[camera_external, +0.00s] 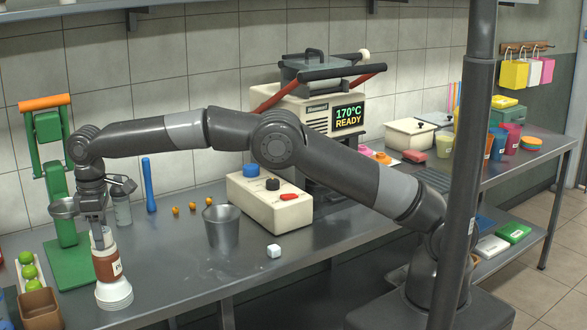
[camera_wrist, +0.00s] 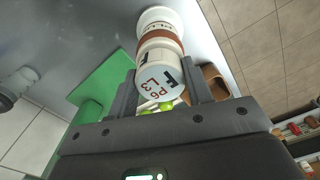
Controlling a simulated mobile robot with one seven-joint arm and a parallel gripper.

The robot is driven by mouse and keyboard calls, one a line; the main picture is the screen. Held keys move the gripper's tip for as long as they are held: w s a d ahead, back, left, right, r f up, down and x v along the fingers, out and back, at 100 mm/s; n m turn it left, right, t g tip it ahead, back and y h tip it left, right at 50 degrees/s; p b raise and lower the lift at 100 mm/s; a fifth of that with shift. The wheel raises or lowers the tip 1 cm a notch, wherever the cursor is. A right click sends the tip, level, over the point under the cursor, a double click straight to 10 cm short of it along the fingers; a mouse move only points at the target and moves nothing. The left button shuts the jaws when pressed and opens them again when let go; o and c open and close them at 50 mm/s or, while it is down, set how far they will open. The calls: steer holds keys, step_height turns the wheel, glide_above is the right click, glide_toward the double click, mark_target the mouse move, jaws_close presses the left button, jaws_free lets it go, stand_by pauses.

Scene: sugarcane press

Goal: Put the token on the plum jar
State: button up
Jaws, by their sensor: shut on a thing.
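My gripper (camera_external: 101,238) points down at the left of the metal counter. It is shut on the top of a white stack of cups with a brown band (camera_external: 108,267). The stack stands upright, wide rims down, near the counter's front edge. In the wrist view the marked white end of the cup stack (camera_wrist: 160,78) sits between the fingers of my gripper (camera_wrist: 158,88). A small white cube (camera_external: 274,251) with a dark mark lies on the counter; I cannot tell whether it is the token. A magenta jar (camera_external: 512,136) stands far right; I cannot tell whether it is the plum jar.
A metal cup (camera_external: 221,228) and a cream control box (camera_external: 268,200) stand mid-counter. A green stand (camera_external: 60,205) is behind my gripper. A brown box (camera_external: 40,309) and green fruit (camera_external: 30,271) are to its left. Free counter lies between the stack and the metal cup.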

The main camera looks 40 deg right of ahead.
steer(key=shift+f, duration=0.15)
steer(key=o, duration=1)
steer(key=shift+r, duration=3.9)
